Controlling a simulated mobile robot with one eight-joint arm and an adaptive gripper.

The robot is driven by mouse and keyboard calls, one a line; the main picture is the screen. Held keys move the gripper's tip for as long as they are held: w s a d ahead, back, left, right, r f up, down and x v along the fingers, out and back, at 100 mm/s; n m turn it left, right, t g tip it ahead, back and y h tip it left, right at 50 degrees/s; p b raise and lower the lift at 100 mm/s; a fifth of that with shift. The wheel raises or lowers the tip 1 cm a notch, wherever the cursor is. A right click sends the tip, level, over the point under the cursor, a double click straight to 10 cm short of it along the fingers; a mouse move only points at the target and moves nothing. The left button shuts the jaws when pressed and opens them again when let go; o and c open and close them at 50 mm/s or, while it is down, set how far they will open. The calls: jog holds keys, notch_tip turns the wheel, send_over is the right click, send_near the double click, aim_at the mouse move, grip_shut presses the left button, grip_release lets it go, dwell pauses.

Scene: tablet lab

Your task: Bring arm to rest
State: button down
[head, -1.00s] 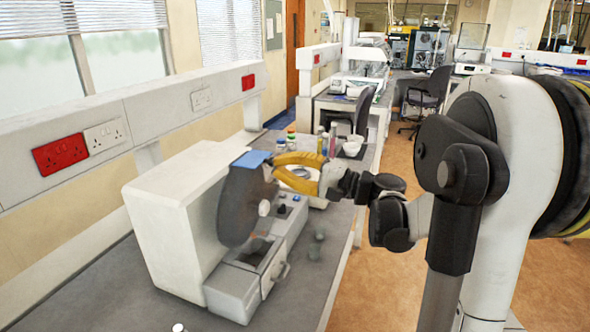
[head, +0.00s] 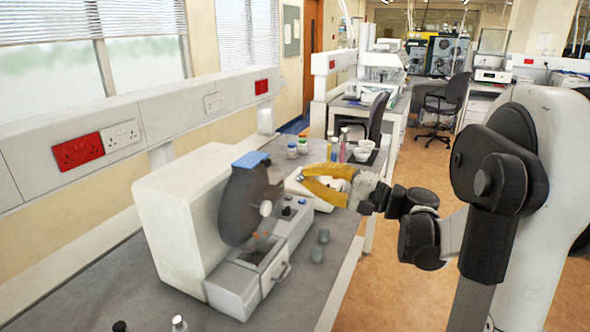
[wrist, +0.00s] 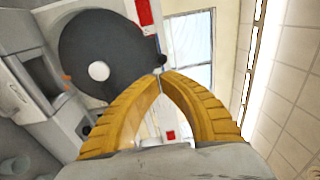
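My gripper (head: 302,176) has yellow curved fingers and hangs over the bench, to the right of the dark disc (head: 241,208) on the white machine. In the wrist view, the fingertips (wrist: 161,73) meet at the top with nothing visible held between them. The dark disc also shows beyond the fingers in the wrist view (wrist: 82,50). My arm reaches in from the right of the head view and is bent at its joints.
The white machine (head: 175,225) has an open drawer (head: 232,286) at its front. Two small grey cylinders (head: 317,253) stand to its right. Several bottles and white bowls (head: 362,152) stand farther back. Open floor (head: 400,285) lies right of the bench (head: 335,285).

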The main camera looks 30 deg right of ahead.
jog(key=v, duration=0.4)
jog(key=shift+s+d+f, duration=0.15)
jog(key=shift+s+d, duration=0.1)
jog(key=shift+s, duration=0.1)
jog(key=shift+a, duration=0.1)
jog(key=s+a+f+n+g+h+b, duration=0.1)
jog(key=s+a+f+n+g+h, duration=0.1)
jog(key=a+f+g, duration=0.5)
jog(key=s+a+f+n+h+b, duration=0.25)
jog(key=a+f, duration=0.25)
jog(key=a, duration=0.5)
jog(key=s+f+n+h+b, duration=0.1)
jog(key=s+f+n+h, duration=0.2)
jog(key=s, duration=0.2)
jog(key=s+f+n+g+h+b, duration=0.1)
jog(key=s+f+n+h, duration=0.2)
jog(key=s, duration=0.3)
jog(key=shift+s+f, duration=0.2)
jog(key=shift+f, duration=0.2)
